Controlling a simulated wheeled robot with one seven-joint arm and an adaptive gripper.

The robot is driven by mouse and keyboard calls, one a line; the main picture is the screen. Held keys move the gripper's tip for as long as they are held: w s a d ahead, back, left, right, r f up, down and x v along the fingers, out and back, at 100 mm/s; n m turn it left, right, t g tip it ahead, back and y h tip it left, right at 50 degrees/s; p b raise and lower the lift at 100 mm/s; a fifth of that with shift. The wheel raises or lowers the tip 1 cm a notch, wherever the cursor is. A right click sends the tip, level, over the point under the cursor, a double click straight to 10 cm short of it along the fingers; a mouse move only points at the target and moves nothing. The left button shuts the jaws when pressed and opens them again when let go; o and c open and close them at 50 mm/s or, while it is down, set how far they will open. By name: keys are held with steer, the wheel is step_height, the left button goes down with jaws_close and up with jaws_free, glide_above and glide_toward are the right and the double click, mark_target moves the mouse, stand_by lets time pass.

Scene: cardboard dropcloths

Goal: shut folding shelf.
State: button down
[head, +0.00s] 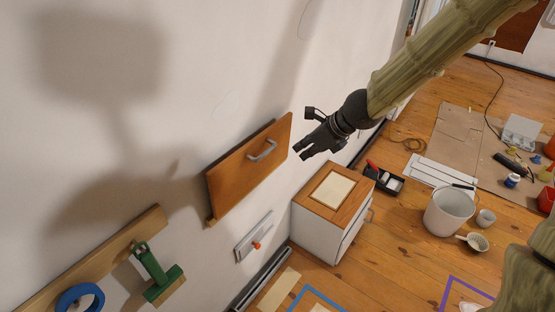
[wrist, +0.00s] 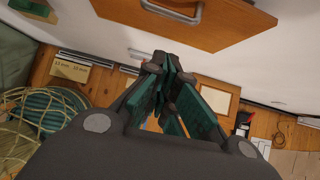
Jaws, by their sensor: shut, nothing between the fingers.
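The folding shelf (head: 238,178) is an orange-brown wooden panel on the white wall, with a grey bar handle (head: 263,151) on its face. A darker board edge shows behind its top; I cannot tell whether the panel is flush with it. In the wrist view the panel (wrist: 215,30) crosses the top, with its handle (wrist: 172,12) partly cut off. My gripper (head: 301,151) is shut and empty, just right of the panel's right edge, apparently apart from it. Its closed fingers also show in the wrist view (wrist: 167,62), below the panel.
A white cabinet (head: 318,222) with a wooden top stands below my gripper. A wall plate with an orange knob (head: 256,245) is under the shelf. A rail (head: 90,262) with a green tool (head: 157,275) is at left. A bucket (head: 447,212) and tray (head: 384,179) sit on the floor at right.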

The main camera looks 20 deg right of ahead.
mark_target(268, 153)
steer(key=w+a+f+p, duration=0.1)
steer(key=w+a+f, duration=0.4)
steer(key=w+f, duration=0.2)
steer(key=shift+a, duration=0.3)
stand_by(0.3)
steer(key=shift+w, duration=0.1)
steer(key=shift+w+a+r, duration=0.25)
steer(key=shift+w+a, duration=0.1)
steer(key=shift+w, duration=0.1)
steer(key=shift+w+a+r, duration=0.2)
steer(key=shift+w+a, duration=0.1)
steer(key=shift+w, duration=0.15)
steer(key=shift+s+b, duration=0.1)
steer(key=shift+b, duration=0.2)
